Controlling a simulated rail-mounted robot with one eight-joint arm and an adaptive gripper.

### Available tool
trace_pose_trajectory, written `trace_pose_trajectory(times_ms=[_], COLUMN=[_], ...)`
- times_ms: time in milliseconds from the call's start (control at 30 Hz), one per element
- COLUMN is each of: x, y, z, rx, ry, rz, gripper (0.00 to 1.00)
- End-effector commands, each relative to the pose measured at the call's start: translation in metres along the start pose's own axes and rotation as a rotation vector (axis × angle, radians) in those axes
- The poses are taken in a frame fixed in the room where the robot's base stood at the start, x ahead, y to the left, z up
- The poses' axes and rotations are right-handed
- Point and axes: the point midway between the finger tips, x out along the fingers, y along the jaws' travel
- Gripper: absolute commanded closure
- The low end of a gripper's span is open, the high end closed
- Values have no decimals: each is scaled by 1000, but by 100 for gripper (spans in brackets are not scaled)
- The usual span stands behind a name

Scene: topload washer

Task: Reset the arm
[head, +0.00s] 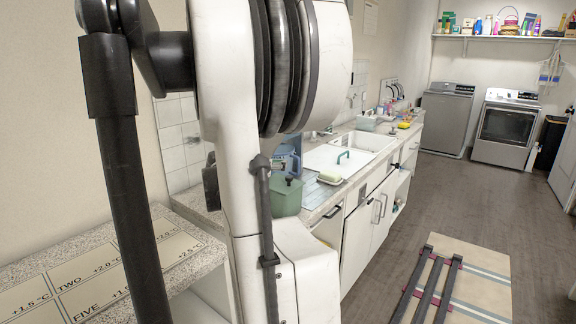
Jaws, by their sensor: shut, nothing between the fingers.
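My arm (225,120) fills the left and middle of the head view, very close to the camera. Its white links and black hose-like parts stand upright in front of the counter. My gripper does not show in this view, so its pose cannot be seen. The arm hides part of the counter and the wall behind it.
A granite counter (205,250) with temperature labels lies at left. A green bin (287,196), a blue jug and a sink (368,141) follow along it. A grey washer (446,120) and a dryer (506,128) stand at the back. The floor (480,200) between is largely clear.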

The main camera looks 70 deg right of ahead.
Motion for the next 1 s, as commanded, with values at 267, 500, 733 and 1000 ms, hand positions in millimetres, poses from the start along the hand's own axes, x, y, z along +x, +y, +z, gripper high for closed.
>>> trace_pose_trajectory(times_ms=[267,500,733,1000], x=[-46,-58,-61,-151], y=[1,2,1,-34], z=[0,0,0,17], rx=[0,0,-2,-125], ry=[1,1,-2,-142], rz=[-2,1,-4,-218], gripper=[100,100,100,100])
